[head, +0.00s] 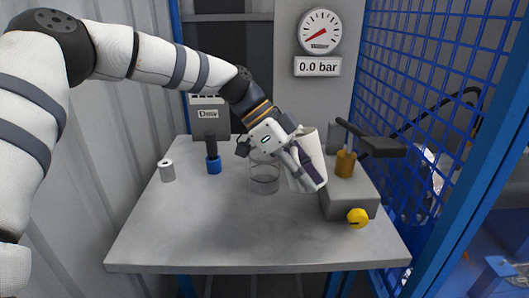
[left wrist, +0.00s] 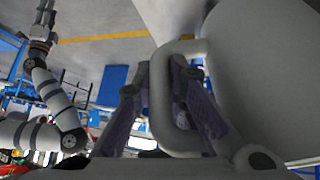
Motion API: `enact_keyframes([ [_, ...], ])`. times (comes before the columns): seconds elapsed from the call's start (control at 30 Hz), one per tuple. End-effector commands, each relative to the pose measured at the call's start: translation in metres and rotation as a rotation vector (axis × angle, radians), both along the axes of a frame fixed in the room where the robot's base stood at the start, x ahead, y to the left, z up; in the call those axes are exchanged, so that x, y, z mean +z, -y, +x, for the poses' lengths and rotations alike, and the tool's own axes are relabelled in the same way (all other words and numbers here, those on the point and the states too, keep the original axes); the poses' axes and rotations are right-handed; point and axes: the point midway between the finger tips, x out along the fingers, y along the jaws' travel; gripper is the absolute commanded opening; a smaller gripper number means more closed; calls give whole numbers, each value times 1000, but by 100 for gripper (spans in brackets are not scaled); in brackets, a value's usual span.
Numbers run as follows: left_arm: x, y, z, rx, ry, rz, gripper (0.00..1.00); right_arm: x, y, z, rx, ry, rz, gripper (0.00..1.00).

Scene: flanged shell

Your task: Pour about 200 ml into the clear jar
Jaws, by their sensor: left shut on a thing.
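The clear jar (head: 264,183) stands on the grey table, left of the jug. A mark or level line shows on its wall; I cannot tell if it holds liquid. My left gripper (head: 306,170) is shut on the handle of a pale grey jug (head: 313,150), which looks slightly tilted close to the jar's right side. The left wrist view shows the jug's handle (left wrist: 160,100) between the fingers and its large body (left wrist: 265,75) at right. The jug's contents are hidden. My right gripper (left wrist: 42,28) shows small at the wrist view's top left; its fingers are unclear.
A blue-based black-handled tool (head: 213,155) and a small white cylinder (head: 167,170) stand left on the table (head: 200,235). A grey block (head: 348,205) with a yellow knob (head: 357,217) and black lever stands right. The gauge display reads 0.0 bar. The table's front is clear.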

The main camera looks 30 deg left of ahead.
Motion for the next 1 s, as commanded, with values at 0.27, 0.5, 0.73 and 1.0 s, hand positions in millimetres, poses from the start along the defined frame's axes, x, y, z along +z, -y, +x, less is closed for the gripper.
enact_keyframes([
  [0.27, 9, -13, 4, -1, -22, -159, 0, -17, 0, -19, 1, -70, 0, 40],
  [0.5, 9, -26, 9, 0, -80, -300, 0, -38, 0, -41, 0, -147, 0, 40],
  [0.73, 34, -30, 10, -29, -84, -444, 0, -47, 0, -49, 1, -177, 0, 40],
  [1.0, 41, -32, 9, -43, -81, -511, 0, -53, 0, -54, 2, -194, -1, 40],
])
